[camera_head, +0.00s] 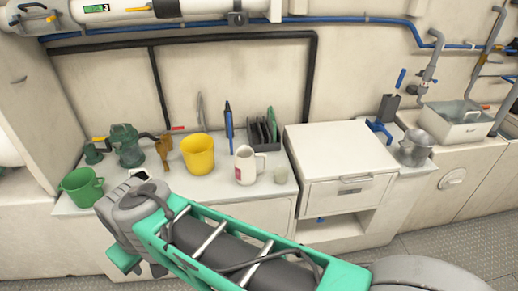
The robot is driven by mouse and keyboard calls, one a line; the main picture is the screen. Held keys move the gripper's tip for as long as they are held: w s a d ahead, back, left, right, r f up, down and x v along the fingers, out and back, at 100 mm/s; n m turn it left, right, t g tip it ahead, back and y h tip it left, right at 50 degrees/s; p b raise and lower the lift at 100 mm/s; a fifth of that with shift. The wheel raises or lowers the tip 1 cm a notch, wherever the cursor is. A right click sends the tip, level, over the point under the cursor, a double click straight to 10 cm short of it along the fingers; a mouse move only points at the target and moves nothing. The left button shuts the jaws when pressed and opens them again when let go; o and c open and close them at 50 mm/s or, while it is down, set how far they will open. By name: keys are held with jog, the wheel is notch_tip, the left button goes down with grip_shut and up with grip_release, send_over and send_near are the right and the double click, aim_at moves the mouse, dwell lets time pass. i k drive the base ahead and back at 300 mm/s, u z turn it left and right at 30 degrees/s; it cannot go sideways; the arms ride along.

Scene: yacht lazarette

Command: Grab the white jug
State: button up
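The white jug (245,166) stands upright on the pale counter, right of the yellow bucket. It has a reddish mark low on its front and its handle points right. My arm crosses the lower part of the view, in front of the counter and below the jug, apart from it. A grey joint of my arm covers part of the counter's left front. The fingers of my gripper do not show in this view.
Left of the jug are a yellow bucket (198,153), a green mug (82,187) and a green pump-like device (127,146). A rack (263,130) is behind; a white drawer cabinet (340,160) rises at right.

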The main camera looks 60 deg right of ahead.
aim_at(245, 172)
jog(key=z, duration=0.65)
jog(key=k, duration=1.25)
jog(key=u, duration=1.1)
jog(key=i, duration=1.5)
jog(key=z, duration=1.35)
jog(key=i, duration=0.65)
jog(key=z, duration=0.75)
